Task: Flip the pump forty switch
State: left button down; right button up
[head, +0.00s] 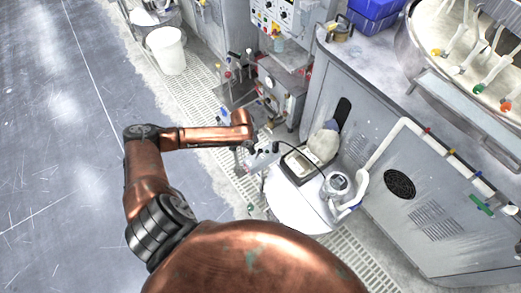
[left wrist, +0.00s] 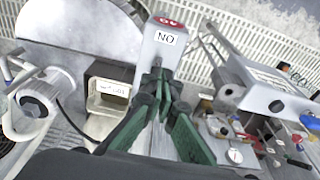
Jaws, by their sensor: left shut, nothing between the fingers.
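The pump forty switch box (left wrist: 163,48) is a narrow light-grey box in the left wrist view. A red round-ended label with pale digits, seemingly 40 upside down, sits at its far end, above a white label reading NO, likely ON inverted. In the head view the box (head: 264,157) stands at the left edge of the white round table. My left gripper (left wrist: 158,78), with dark green fingers, is shut and empty, its tips over the box's near part. Whether they touch it I cannot tell. The lever is hidden or indistinct. In the head view my left gripper (head: 243,163) is small beside the box. My right gripper is not in view.
A grey cabinet (head: 425,205) stands close on the right. The floor at left is clear.

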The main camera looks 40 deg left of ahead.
pick_arm(q)
jog(key=shift+f, duration=0.4)
jog(key=shift+f+b, duration=0.3)
jog(key=shift+f, duration=0.45)
dwell(0.4)
jog(key=shift+f, duration=0.9)
dwell(0.4)
jog(key=shift+r, duration=0.1)
notch_tip(320, 180, up, 7)
jog(key=p, duration=0.7)
dwell(0.4)
jog(key=shift+s+d, duration=0.1)
dwell(0.4)
